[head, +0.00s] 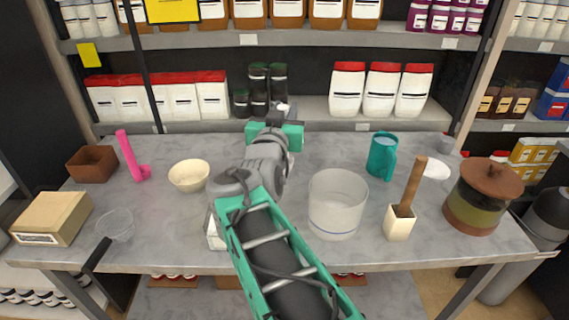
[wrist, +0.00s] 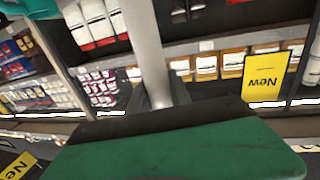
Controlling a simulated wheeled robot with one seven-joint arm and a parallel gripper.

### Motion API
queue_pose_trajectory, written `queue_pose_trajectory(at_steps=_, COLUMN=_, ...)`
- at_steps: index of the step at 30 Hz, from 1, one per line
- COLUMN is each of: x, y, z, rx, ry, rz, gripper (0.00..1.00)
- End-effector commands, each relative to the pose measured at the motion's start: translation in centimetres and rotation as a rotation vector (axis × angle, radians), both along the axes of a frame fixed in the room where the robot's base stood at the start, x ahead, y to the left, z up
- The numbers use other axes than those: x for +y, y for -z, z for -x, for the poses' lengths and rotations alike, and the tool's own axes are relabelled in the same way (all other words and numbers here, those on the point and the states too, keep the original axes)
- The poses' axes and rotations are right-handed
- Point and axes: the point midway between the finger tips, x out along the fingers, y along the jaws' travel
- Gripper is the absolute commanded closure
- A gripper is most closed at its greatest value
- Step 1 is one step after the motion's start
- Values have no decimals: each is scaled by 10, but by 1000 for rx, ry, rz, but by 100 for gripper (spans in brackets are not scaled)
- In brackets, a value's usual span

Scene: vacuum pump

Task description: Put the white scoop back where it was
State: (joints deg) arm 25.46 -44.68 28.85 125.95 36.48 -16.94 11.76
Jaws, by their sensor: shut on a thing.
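My gripper (head: 274,134) is over the back middle of the table, in front of the lower shelf. In the wrist view its green finger with a black pad fills the bottom, and it is shut on a pale, smooth, rod-like part, which I take to be the white scoop's handle (wrist: 147,45). The scoop's bowl cannot be made out. In the head view my gripper and arm hide most of it; only a small pale bit (head: 282,107) shows above the jaws.
The grey table (head: 330,255) holds a pink scoop (head: 131,158), cream bowl (head: 188,176), brown box (head: 92,163), clear bucket (head: 336,203), teal jug (head: 382,155), cream container with wooden handle (head: 400,222), and lidded jar (head: 482,195). White, red-topped packs (head: 382,90) line the shelf behind.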

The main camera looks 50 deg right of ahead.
Motion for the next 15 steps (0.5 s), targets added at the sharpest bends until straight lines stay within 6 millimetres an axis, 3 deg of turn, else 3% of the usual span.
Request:
queue_pose_trajectory(at_steps=10, x=-81, y=38, z=-29, rx=5, ry=4, rz=-5, gripper=100)
queue_pose_trajectory(at_steps=15, x=-110, y=80, z=-41, rx=3, ry=2, rz=-5, gripper=100)
